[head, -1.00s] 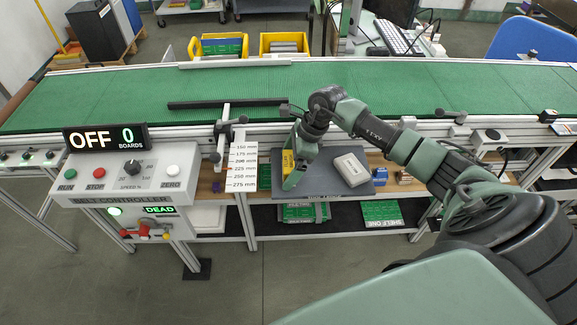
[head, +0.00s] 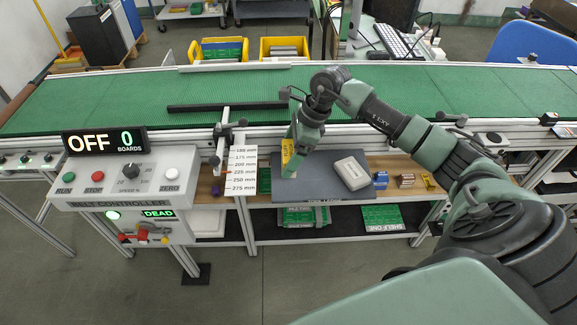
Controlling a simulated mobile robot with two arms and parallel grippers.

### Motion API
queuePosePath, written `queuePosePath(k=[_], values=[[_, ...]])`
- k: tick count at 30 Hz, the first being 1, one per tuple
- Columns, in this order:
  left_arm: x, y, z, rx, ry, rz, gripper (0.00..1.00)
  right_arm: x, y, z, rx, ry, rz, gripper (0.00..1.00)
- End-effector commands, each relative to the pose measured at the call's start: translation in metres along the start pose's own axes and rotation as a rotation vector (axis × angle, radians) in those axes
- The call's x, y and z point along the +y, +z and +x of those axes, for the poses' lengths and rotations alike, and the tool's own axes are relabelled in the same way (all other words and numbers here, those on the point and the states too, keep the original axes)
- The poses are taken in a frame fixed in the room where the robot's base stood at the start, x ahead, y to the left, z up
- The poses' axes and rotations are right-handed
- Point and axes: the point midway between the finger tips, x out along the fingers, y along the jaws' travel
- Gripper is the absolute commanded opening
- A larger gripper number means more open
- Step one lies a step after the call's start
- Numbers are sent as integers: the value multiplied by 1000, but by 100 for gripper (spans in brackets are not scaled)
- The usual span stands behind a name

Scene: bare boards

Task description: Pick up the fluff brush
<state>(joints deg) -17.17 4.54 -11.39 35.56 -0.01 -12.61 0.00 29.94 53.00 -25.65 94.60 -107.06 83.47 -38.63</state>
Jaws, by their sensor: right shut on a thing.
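The fluff brush appears to be the small yellow item (head: 287,150) with dark marks, at the left side of the grey mat in the head view. My right gripper (head: 289,164) is shut on it, pointing down. The brush's lower part is hidden by the finger, and the gap below it is hard to judge. My left gripper is not in view.
A pale box (head: 352,173) lies on the grey mat (head: 325,189), right of my gripper. Small boxes (head: 407,180) stand further right. The green belt (head: 400,90) runs behind, with a dark bar (head: 220,107) across it. The belt controller (head: 125,178) is at left.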

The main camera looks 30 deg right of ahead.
Motion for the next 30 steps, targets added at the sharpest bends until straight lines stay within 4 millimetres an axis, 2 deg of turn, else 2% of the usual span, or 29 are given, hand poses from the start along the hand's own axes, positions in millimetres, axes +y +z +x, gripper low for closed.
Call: queuePosePath(k=[3,9,15,21,29,30], values=[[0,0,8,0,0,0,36,-2,14,-33,-2,-9,-6,40],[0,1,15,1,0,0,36,-1,36,-86,-4,-7,-4,40],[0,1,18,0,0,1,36,-1,50,-120,-2,-3,-2,40],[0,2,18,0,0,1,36,0,56,-134,-1,-1,-1,40],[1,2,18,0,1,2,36,0,56,-135,0,0,-1,40],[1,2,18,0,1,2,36,0,56,-135,0,0,-1,79]])
